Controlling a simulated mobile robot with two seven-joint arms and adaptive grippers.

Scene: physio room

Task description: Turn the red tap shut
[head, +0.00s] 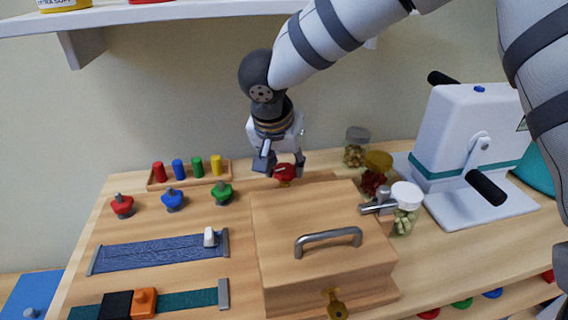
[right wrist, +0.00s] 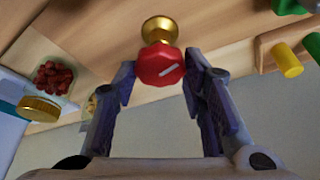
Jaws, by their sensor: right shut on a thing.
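The red tap (head: 285,171) is a faceted red knob on a brass stem, behind the wooden box on the board. In the right wrist view the red tap (right wrist: 160,66) shows a pale line on its face, tilted up to the right. My right gripper (head: 280,172) reaches down over it from above. Its two fingers (right wrist: 160,80) are on either side of the knob, and it is shut on it. The exact finger contact is hard to see. My left gripper is not in view.
The wooden box (head: 310,218) with a metal handle stands just in front of the tap. Coloured pegs (head: 199,166) and star knobs (head: 172,199) are to the left. Jars (head: 407,210) and a white cranked machine (head: 455,140) are to the right. A shelf (head: 150,14) hangs above.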

